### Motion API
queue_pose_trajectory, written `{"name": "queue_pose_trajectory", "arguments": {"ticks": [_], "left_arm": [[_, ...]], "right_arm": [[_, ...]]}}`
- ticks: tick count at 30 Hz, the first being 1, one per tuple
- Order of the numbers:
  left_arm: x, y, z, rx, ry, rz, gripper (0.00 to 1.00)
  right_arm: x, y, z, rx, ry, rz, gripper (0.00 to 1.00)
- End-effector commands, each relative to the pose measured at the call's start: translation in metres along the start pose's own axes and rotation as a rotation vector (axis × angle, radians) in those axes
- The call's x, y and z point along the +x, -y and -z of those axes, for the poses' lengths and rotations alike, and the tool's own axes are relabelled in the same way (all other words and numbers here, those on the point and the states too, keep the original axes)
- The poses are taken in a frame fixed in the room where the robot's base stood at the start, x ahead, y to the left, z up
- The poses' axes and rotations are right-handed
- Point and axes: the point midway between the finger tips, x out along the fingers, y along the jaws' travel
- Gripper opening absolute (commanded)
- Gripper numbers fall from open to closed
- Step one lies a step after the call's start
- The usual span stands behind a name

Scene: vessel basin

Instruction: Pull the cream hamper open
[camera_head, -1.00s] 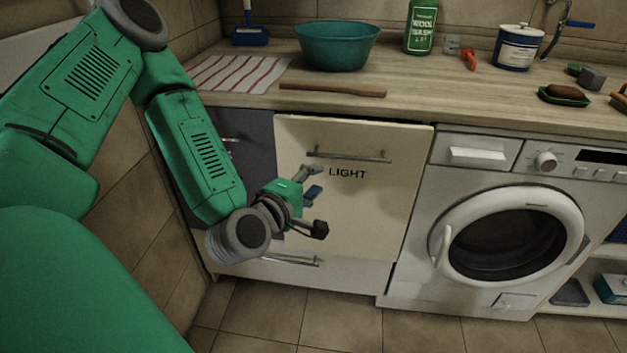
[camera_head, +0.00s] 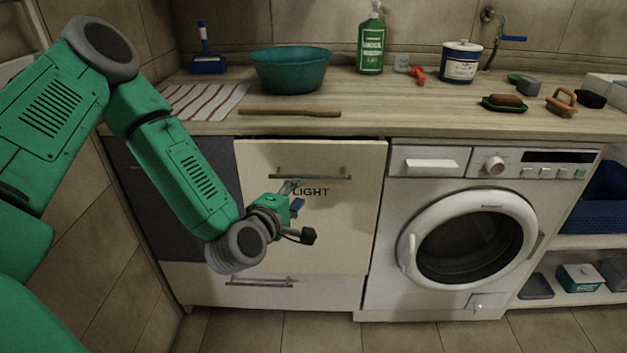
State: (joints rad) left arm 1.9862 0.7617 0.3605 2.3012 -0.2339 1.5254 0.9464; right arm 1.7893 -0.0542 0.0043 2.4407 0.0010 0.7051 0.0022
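The cream hamper front (camera_head: 335,230), marked LIGHT, sits under the counter between a dark grey panel and the washing machine. A thin dark gap shows along its top edge. Its metal bar handle (camera_head: 325,178) runs across near the top. My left gripper (camera_head: 300,211) is in front of the panel, just below the handle's left part. Its fingers are spread apart with nothing between them. The upper finger is near the handle and by the first letter of LIGHT; I cannot tell whether it touches. My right gripper is not in view.
The dark grey front (camera_head: 145,190) is partly behind my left arm. A lower white drawer (camera_head: 330,293) has its own bar handle. The washing machine (camera_head: 400,190) stands close on the right. The counter (camera_head: 390,120) above holds a teal basin (camera_head: 290,72) and a wooden stick (camera_head: 290,112).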

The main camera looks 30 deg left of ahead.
Motion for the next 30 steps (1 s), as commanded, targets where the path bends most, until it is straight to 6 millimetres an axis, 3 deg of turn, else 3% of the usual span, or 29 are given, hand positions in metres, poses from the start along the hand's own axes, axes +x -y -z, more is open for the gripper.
{"name": "queue_pose_trajectory", "arguments": {"ticks": [6,12,18,27,28,30], "left_arm": [[0.049,0.000,0.001,0.001,-0.001,-0.004,0.31],[0.082,0.000,-0.001,0.002,0.000,-0.002,0.31],[0.097,-0.001,-0.003,0.003,0.001,-0.001,0.31],[0.100,-0.001,0.000,-0.001,0.000,-0.001,0.31],[0.100,-0.001,0.000,-0.001,0.000,-0.001,0.24],[0.100,-0.001,0.000,-0.001,0.000,-0.001,0.00]], "right_arm": [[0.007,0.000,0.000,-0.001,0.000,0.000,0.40],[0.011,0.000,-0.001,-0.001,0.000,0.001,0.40],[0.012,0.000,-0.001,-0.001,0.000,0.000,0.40],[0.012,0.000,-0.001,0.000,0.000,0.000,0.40],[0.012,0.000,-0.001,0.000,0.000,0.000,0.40],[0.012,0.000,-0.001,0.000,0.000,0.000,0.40]]}}
